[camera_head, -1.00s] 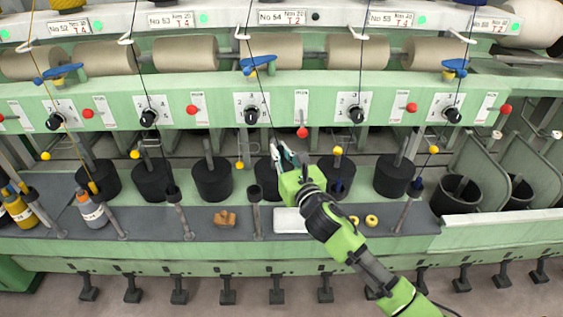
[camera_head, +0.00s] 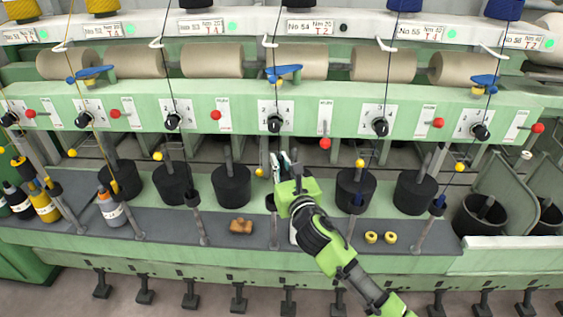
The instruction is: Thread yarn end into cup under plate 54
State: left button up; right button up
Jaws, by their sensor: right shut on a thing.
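The plate No 54 (camera_head: 310,27) is on the white rail at the top, right of centre. A dark yarn (camera_head: 273,60) hangs below it, past the roller and the blue lever (camera_head: 284,73), down to the fingers of my right gripper (camera_head: 280,162). My right gripper is shut, with the thin yarn end between its fingers; the exact grip is too small to make out. It is below the knob panel (camera_head: 275,116), in the row of black cups. The cup under plate 54 is hidden behind my gripper and wrist. My left gripper is not in view.
Black cups stand to both sides, one at left (camera_head: 231,188) and one at right (camera_head: 356,192). A short post (camera_head: 274,230) stands in front of my wrist's left side. A brown piece (camera_head: 241,227) and two yellow rings (camera_head: 381,238) lie on the grey shelf.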

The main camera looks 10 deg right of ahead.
jog(key=shift+w+a+f+b, duration=0.25)
jog(key=shift+w+f+b, duration=0.05)
jog(key=shift+f+b, duration=1.2)
jog(key=shift+w+a+f+b, duration=0.3)
jog(key=shift+f+b, duration=0.95)
jog(key=shift+f, duration=0.4)
jog(key=shift+w+a+f+b, duration=0.25)
jog(key=shift+f+b, duration=1.1)
jog(key=shift+f, duration=0.25)
jog(key=shift+w+a+f+b, duration=0.2)
jog(key=shift+f+b, duration=0.1)
jog(key=shift+b, duration=0.05)
jog(key=shift+f+b, duration=0.85)
jog(key=shift+f, duration=0.45)
jog(key=o, duration=0.8)
jog(key=shift+o, duration=0.2)
jog(key=shift+s, duration=0.15)
